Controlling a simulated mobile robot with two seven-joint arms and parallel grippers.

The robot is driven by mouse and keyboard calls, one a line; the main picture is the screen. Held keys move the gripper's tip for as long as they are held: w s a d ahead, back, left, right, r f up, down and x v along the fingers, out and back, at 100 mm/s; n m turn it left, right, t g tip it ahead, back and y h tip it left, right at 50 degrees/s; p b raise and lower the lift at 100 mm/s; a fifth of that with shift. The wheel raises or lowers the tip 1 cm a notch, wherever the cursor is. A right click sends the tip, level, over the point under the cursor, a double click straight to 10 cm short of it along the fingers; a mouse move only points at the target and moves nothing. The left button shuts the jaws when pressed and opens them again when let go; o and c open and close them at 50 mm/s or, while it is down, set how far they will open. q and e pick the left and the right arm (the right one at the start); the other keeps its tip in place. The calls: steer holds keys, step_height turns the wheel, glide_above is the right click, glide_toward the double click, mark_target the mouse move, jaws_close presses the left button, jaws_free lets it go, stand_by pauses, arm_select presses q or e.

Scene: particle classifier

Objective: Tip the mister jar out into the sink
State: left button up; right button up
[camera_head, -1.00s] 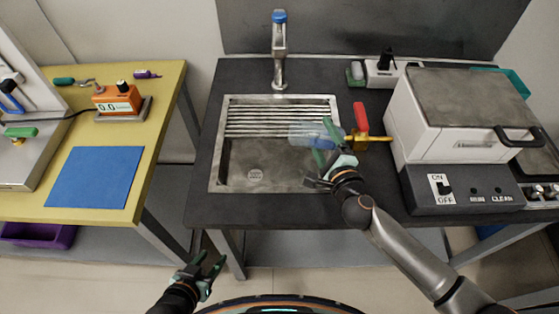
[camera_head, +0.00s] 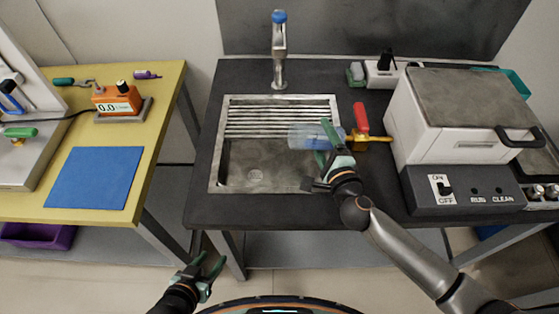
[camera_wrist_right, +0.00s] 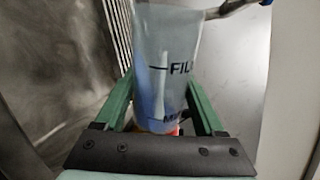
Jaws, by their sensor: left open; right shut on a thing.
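The mister jar (camera_head: 305,137) is a clear, bluish jar lying on its side over the right part of the metal sink (camera_head: 235,178). My right gripper (camera_head: 323,145) is shut on it. In the right wrist view the jar (camera_wrist_right: 165,65) sits between the green fingers of the right gripper (camera_wrist_right: 160,100), with fill marks and a blue tint low in it. An orange-red part shows at its near end. My left gripper (camera_head: 207,268) is open and empty, low in front of the benches, away from the sink.
A faucet (camera_head: 280,50) stands behind the sink, and slatted rack bars (camera_head: 270,112) cross its back half. A red-handled brass valve (camera_head: 361,120) is just right of the jar. A white machine (camera_head: 440,130) stands further right. A yellow table (camera_head: 60,205) is at left.

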mark_target(305, 139)
steer(key=shift+s+a+f+n+p, duration=0.1)
steer(key=shift+a+n+p, duration=0.55)
steer(key=shift+p, duration=0.25)
steer(key=shift+a+f+n+h+p, duration=0.15)
steer(key=shift+n+h+p, duration=0.15)
steer(key=shift+n+p, duration=0.55)
stand_by(0.5)
steer(key=shift+s+a+r+n+h+p, duration=0.15)
steer(key=shift+r+n+p, duration=0.35)
steer(key=shift+p, duration=0.55)
steer(key=shift+w+a+r+n+h+p, duration=0.1)
steer(key=shift+a+r+n+h+p, duration=0.15)
steer(key=shift+n+p, duration=0.55)
steer(key=shift+s+a+r+n, duration=0.15)
steer(key=shift+a+r+n, duration=0.45)
steer(key=shift+n, duration=0.35)
steer(key=shift+s+a+r+n, duration=0.15)
steer(key=shift+a+r+n, duration=0.4)
steer(key=shift+n, duration=0.4)
stand_by(2.0)
